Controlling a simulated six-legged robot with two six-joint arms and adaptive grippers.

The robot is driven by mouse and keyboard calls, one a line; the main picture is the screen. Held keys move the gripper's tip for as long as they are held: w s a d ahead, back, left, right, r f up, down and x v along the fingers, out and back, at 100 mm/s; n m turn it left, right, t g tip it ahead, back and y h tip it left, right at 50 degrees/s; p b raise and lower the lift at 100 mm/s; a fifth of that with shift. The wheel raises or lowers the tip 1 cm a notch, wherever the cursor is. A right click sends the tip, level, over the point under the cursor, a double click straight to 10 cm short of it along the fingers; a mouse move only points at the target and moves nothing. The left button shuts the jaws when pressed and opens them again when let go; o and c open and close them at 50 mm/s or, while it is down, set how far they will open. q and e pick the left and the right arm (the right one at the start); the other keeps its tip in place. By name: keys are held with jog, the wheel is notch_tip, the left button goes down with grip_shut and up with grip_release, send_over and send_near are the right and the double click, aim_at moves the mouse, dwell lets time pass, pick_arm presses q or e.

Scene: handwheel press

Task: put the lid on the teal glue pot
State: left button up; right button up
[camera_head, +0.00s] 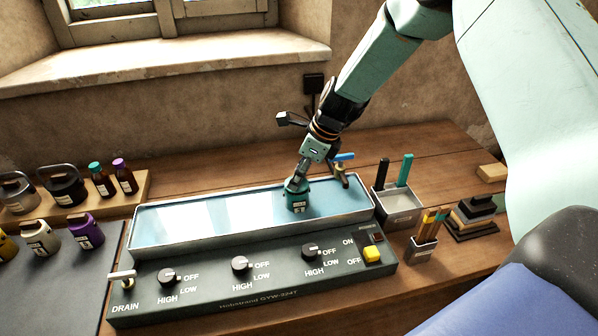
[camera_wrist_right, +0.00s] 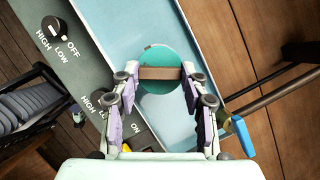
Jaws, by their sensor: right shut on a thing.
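The teal glue pot (camera_head: 298,203), with a white label, stands upright in the long water bath, toward its right end. My right gripper (camera_head: 300,178) points down right above it. In the right wrist view, my right gripper (camera_wrist_right: 160,75) is shut on a brown bar across a round teal lid (camera_wrist_right: 162,55). The lid is over the pot and hides its mouth from above. I cannot tell whether the lid sits fully on the rim. My left gripper is not in view.
The metal bath (camera_head: 180,222) has a dark control panel (camera_head: 250,285) with knobs in front. A blue-handled tap (camera_head: 343,157) is close to the right of my gripper. A grey bin (camera_head: 400,204) and a brush holder (camera_head: 421,250) stand right. Several pots and bottles are at left.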

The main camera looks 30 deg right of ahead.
jog(key=shift+w, duration=0.15)
jog(key=shift+p, duration=0.35)
dwell(0.5)
jog(key=o, duration=0.8)
jog(key=shift+f, duration=0.1)
jog(key=shift+c, duration=0.2)
jog(key=o, duration=0.4)
jog(key=shift+c, duration=0.2)
jog(key=o, duration=0.5)
